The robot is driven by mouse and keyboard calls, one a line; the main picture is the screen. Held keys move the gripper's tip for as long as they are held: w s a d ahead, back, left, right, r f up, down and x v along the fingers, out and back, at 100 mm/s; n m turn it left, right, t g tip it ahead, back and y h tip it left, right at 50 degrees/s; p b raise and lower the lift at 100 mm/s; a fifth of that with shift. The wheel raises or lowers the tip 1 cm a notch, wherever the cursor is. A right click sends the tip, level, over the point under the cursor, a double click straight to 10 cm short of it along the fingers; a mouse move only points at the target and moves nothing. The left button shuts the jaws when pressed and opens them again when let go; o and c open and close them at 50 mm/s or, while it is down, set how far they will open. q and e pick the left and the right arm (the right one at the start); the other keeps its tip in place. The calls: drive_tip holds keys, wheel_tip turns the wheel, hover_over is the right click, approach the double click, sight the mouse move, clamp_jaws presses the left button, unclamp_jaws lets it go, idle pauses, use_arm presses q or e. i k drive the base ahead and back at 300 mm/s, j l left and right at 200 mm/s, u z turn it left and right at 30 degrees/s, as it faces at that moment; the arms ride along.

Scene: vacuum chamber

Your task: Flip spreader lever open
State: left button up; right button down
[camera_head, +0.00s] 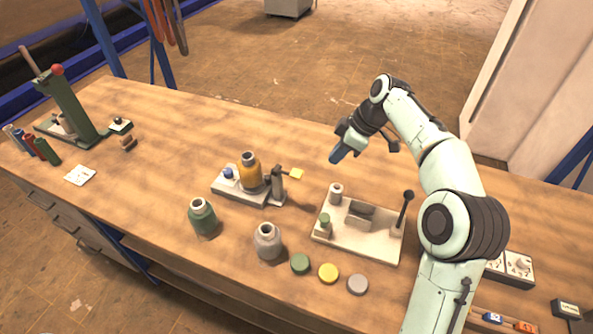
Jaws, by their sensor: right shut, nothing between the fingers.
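A black lever (405,207) with a round knob stands nearly upright, tilted a little, at the right end of a cream fixture plate (368,247). The plate also carries a dark block, a small white cylinder and a green-topped post. I cannot tell for sure that this is the spreader lever. My right gripper (337,157) is shut and empty, above the bench behind the plate and apart from the lever. Another device (70,108) at the far left is green and has a handle with a red ball. My left gripper is not in view.
A small fixture with a yellow bottle (250,172) stands mid-bench. A green bottle (203,217), a grey bottle (267,241) and green, yellow and grey caps (328,273) are near the front edge. Small boxes lie at the right. The wooden bench (150,190) is clear left of centre.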

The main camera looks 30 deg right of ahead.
sight(409, 195)
drive_tip(key=k+j, duration=0.35)
drive_tip(key=j, duration=0.15)
drive_tip(key=k+j, duration=0.4)
drive_tip(key=j, duration=0.1)
